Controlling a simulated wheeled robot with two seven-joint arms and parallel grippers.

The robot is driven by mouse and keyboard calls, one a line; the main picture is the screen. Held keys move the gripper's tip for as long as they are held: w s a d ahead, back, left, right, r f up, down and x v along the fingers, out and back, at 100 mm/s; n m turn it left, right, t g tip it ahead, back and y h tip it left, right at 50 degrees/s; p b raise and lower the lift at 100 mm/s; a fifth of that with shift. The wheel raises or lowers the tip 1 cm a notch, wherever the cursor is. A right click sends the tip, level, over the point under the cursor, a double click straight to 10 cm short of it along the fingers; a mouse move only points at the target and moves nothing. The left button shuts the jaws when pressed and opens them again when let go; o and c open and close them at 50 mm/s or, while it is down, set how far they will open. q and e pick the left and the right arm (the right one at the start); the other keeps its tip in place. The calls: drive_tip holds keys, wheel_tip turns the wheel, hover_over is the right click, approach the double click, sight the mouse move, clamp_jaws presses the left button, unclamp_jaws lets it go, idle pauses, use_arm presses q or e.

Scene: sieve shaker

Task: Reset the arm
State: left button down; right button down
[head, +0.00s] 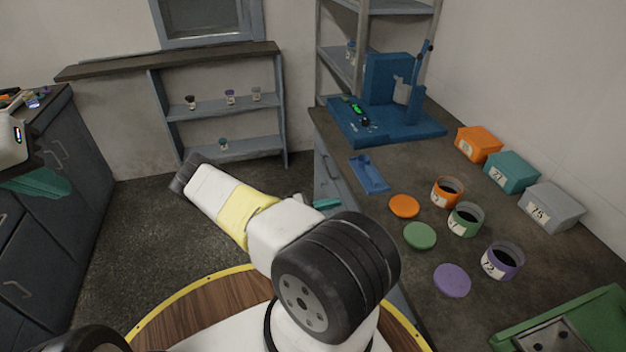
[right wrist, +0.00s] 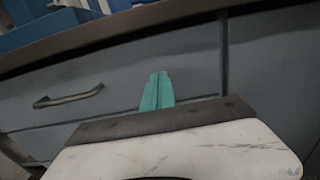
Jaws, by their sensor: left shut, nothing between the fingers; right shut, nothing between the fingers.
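My left gripper (head: 40,182), with teal fingers, is at the left edge of the head view in front of the dark cabinets. It is shut and holds nothing. My right arm crosses the middle of the head view. The teal tip of my right gripper (head: 327,203) shows just behind the arm, beside the right counter's edge. In the right wrist view, my right gripper's fingers (right wrist: 157,91) are together and empty, in front of a grey drawer front (right wrist: 110,85).
The right counter (head: 385,265) holds a blue machine (head: 390,80), a blue tray (head: 369,173), jars, lids, several numbered boxes and a green tray (head: 590,325). A drawer handle (right wrist: 68,96) shows in the right wrist view. The floor (head: 130,235) between the cabinets is clear.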

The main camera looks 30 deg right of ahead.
drive_tip(key=v, duration=1)
drive_tip(key=s+a+r+m+t+y, duration=0.1)
drive_tip(key=a+r+m+y, duration=0.35)
drive_tip(key=r, duration=0.55)
drive_tip(key=s+a+r+m+y, duration=0.1)
drive_tip(key=a+r+m+y, duration=0.3)
drive_tip(key=r, duration=0.5)
drive_tip(key=s+a+r+m+t+y, duration=0.1)
drive_tip(key=a+r+m+y, duration=0.1)
drive_tip(key=r+y, duration=0.6)
drive_tip(key=s+a+r+m+t+y, duration=0.1)
drive_tip(key=s+a+r+t, duration=0.3)
drive_tip(key=s+r, duration=0.4)
drive_tip(key=s+a+r+m+t+y, duration=0.2)
drive_tip(key=s+r, duration=0.6)
drive_tip(key=r, duration=0.4)
drive_tip(key=a+m+t, duration=0.1)
drive_tip(key=a+t, duration=0.1)
drive_tip(key=shift+a+r+t, duration=0.2)
drive_tip(key=shift+a+t, duration=0.05)
drive_tip(key=shift+t, duration=0.05)
drive_tip(key=shift+s, duration=0.1)
